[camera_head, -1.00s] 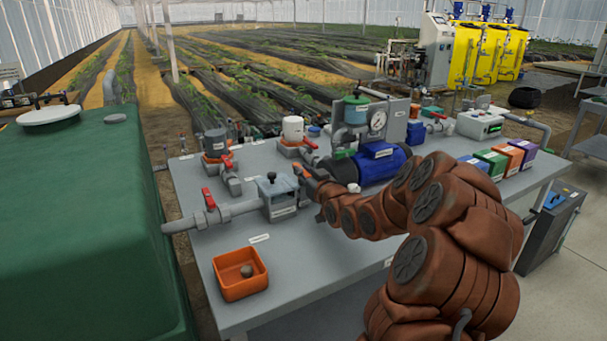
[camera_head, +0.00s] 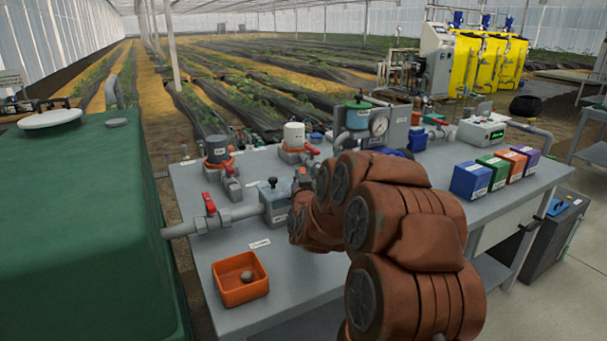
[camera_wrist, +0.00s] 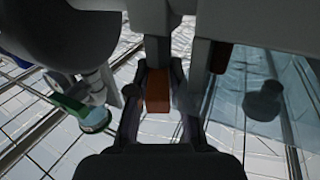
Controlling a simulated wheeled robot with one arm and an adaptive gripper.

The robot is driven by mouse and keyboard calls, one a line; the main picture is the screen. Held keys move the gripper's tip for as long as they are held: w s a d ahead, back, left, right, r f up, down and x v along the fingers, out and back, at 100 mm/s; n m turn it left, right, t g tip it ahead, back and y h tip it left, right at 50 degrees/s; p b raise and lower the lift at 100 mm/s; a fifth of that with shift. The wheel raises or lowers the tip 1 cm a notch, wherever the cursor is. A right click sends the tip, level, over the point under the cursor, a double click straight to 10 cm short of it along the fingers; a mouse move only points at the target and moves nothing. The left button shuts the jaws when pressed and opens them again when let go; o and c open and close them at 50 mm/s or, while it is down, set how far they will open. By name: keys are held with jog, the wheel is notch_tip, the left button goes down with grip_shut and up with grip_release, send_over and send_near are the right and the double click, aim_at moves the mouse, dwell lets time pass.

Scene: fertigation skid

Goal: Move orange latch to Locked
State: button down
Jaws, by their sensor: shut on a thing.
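The orange latch (camera_wrist: 158,91) is an orange-brown block in the wrist view, between the two dark fingers of my gripper (camera_wrist: 159,72). The fingers are shut on it from both sides. A grey post or bar stands right behind the block. In the head view my arm hides the latch and most of my gripper, which is just right of the clear-sided box (camera_head: 274,197) with a black knob. I cannot read any Locked mark or tell the latch's position from these frames.
The clear box and its knob (camera_wrist: 264,103) are close to the right finger in the wrist view. Red-handled valves (camera_head: 209,204) and pipes stand left on the bench. An orange tray (camera_head: 232,297) sits at the front left. Coloured boxes (camera_head: 470,181) stand right.

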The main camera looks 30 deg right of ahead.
jog(key=shift+m+g+h+p, duration=0.5)
jog(key=shift+m+h+p, duration=0.1)
jog(key=shift+h, duration=0.2)
jog(key=c, duration=1.1)
grip_release()
notch_tip(320, 180, up, 10)
jog(key=shift+r, duration=0.1)
